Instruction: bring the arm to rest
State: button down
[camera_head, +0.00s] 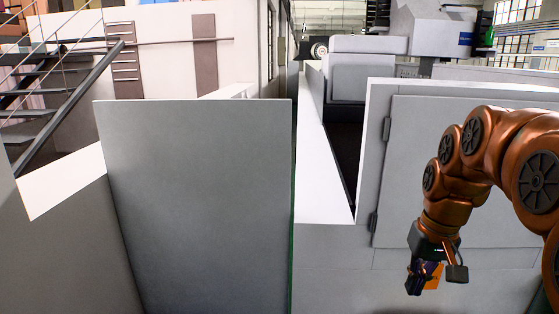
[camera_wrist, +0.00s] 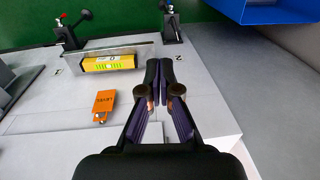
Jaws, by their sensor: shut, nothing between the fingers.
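My arm hangs bent at the right of the head view, with my gripper (camera_head: 425,285) at its lower end, pointing down. In the wrist view my gripper (camera_wrist: 160,68) has its dark fingertips together, with nothing visible between them. It is over or in front of a pale grey work surface (camera_wrist: 200,125). How far it is above that surface I cannot tell.
A yellow block (camera_wrist: 107,63) with a green window lies by a clear plate. An orange tag (camera_wrist: 104,104) lies nearer. Two clamps (camera_wrist: 72,32) (camera_wrist: 172,22) stand behind. A blue bin (camera_wrist: 260,12) is top right. Grey machine panels (camera_head: 200,200) fill the head view.

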jog(key=s+a+f, duration=0.2)
jog(key=s+f, duration=0.1)
jog(key=s, duration=0.4)
jog(key=s+a+f+g, duration=0.1)
jog(key=s+a+f, duration=0.2)
jog(key=s, duration=0.5)
jog(key=s+a+f+n+g+h, duration=0.1)
jog(key=s+a+f, duration=0.1)
jog(key=s+f, duration=0.3)
jog(key=s, duration=0.3)
jog(key=shift+s+a, duration=0.2)
jog(key=shift+a, duration=0.1)
dwell(0.7)
